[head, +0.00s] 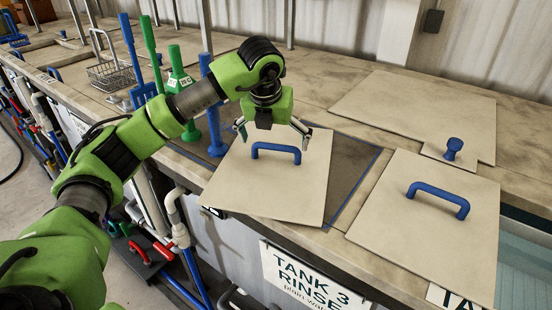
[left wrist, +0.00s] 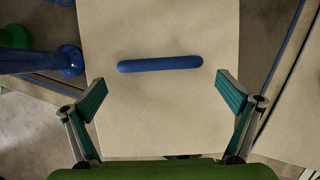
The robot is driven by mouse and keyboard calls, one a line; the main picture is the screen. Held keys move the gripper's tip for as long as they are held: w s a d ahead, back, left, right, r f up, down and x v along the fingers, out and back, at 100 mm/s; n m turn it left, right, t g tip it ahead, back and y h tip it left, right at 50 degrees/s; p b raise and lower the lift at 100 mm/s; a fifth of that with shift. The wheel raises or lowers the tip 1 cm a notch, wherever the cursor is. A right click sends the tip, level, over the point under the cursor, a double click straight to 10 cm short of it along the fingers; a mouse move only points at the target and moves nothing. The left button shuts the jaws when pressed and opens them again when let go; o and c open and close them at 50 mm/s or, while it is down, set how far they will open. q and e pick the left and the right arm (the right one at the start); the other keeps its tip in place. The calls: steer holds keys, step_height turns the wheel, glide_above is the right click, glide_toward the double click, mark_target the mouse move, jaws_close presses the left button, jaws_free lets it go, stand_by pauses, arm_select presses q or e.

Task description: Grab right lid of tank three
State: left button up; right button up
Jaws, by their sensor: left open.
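A beige square lid (head: 250,185) with a blue bar handle (head: 276,151) lies slightly askew over a dark blue-edged area, above the Tank 3 Rinse sign (head: 312,278). My left gripper (head: 272,131) is open and empty just above this handle, its fingers spread to either side. In the left wrist view the handle (left wrist: 160,64) lies across the lid (left wrist: 165,115), a little ahead of the open fingertips and apart from them. A second beige lid (head: 400,235) with a blue bar handle (head: 438,198) lies to the right. My right gripper is not in view.
Blue and green upright tools (head: 182,80) stand close left of the gripper; a blue one also shows in the left wrist view (left wrist: 45,60). A wire basket (head: 110,75) is farther back. A flat panel (head: 415,105) and a small blue-knobbed plate (head: 453,149) lie behind right.

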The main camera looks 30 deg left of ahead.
mark_target(275, 148)
arm_select(q)
steer(key=shift+w+f+p, duration=0.1)
steer(key=shift+f+p, duration=0.35)
steer(key=p+x, duration=0.2)
steer(key=x, duration=0.2)
steer(key=shift+w+a+f, duration=0.1)
steer(key=shift+f, duration=0.2)
steer(key=c, duration=1.1)
steer(key=shift+w+r, duration=0.1)
steer(key=shift+r, duration=0.1)
steer(key=c, duration=0.5)
steer(key=shift+o, duration=0.2)
